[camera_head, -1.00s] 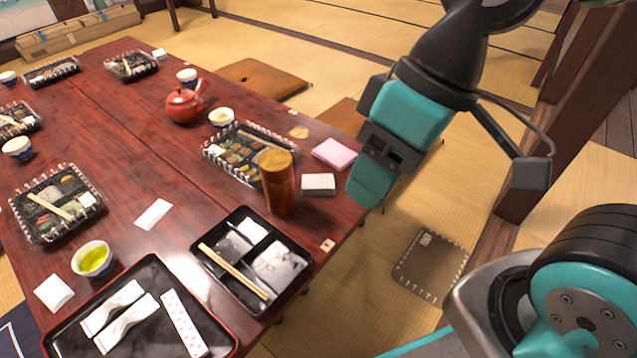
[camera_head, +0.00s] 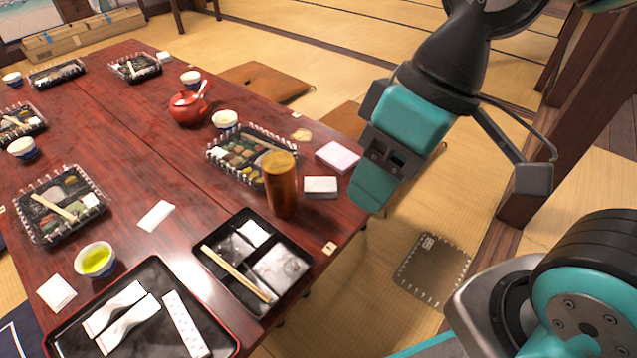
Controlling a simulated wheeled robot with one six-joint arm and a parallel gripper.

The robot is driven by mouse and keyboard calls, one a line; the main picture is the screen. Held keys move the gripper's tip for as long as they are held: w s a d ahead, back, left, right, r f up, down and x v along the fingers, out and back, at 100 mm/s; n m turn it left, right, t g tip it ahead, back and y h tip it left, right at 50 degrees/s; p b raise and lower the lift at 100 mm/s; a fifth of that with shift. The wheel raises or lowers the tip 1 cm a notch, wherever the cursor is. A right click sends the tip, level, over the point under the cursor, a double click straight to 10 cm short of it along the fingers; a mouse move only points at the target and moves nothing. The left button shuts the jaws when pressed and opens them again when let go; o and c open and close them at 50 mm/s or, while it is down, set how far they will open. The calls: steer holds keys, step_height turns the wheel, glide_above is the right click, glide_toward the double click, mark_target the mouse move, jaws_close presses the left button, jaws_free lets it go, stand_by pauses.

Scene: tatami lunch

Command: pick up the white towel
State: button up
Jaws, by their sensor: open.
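Several white folded cloths or papers lie on the red-brown table, and I cannot tell for sure which is the towel. A small thick white one (camera_head: 321,185) sits on a dark base beside the brown cylinder. A flat white one (camera_head: 157,216) lies mid-table. Another white square (camera_head: 56,292) lies at the left near a green tea cup. A pale pink folded cloth (camera_head: 338,156) is at the right edge.
The brown cylinder (camera_head: 281,184) stands tall near the right edge. A black bento tray (camera_head: 209,272) and a larger black tray (camera_head: 62,338) with white wrapped items fill the front. A red teapot (camera_head: 187,108) stands farther back.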

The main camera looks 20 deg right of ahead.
mark_target(321, 184)
stand_by(0.4)
